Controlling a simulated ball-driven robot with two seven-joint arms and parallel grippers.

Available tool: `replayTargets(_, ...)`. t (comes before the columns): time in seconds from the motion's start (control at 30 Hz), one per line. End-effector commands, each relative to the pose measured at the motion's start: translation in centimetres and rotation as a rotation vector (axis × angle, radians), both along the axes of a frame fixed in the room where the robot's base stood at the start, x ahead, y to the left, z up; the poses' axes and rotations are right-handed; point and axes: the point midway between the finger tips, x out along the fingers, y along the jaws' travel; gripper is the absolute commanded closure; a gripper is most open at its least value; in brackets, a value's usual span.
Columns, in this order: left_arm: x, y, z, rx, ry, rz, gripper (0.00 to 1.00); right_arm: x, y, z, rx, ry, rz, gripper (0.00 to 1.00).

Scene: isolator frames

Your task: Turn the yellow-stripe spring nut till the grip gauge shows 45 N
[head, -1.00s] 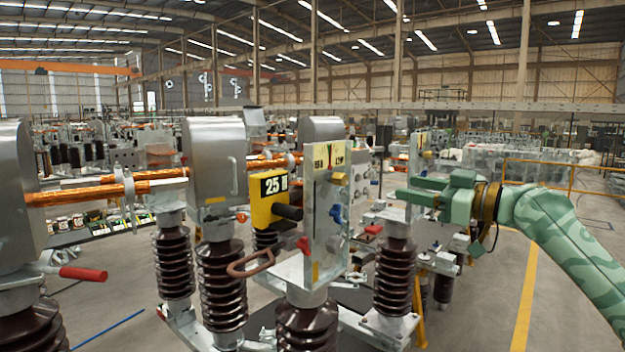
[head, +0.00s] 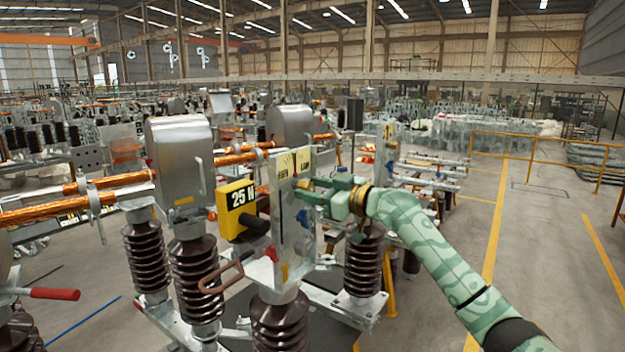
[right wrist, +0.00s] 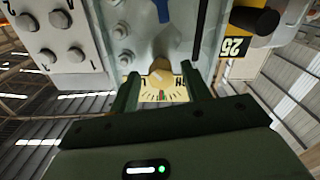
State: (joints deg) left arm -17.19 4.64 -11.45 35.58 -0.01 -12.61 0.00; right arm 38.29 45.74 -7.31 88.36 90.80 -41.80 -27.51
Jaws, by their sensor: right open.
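The grip gauge (head: 237,205) is a yellow box with a dark round part in front, and its display reads 25 N. It stands left of an upright pale plate (head: 291,232) with a yellow scale card (head: 284,166) at its top. The gauge also shows there, upside down (right wrist: 236,47). My left gripper is out of view.
A blue part (head: 303,218) and a red part (head: 271,253) sit lower on the plate. A brownish loop handle (head: 222,275) sticks out at front left. Brown ribbed insulators (head: 196,280) and metal housings (head: 180,160) crowd the left. The floor at right is open.

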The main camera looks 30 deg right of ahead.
Motion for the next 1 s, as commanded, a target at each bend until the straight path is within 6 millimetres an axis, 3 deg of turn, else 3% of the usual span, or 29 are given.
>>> replayTargets(0.33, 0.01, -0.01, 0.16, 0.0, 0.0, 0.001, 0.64, 0.47, 0.21, -0.12, 0.0, 0.001, 0.0, 0.53)
replayTargets(0.37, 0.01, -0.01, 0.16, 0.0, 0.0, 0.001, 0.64, 0.47, 0.21, -0.12, 0.0, 0.001, 0.0, 0.58)
replayTargets(0.5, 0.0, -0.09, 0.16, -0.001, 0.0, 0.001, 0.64, 0.46, 0.19, -0.09, 0.0, 0.001, 0.0, 0.97)
replayTargets(1.0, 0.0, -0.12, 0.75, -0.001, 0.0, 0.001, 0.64, 0.43, 0.18, 0.1, 0.091, 0.038, 0.0, 0.97)
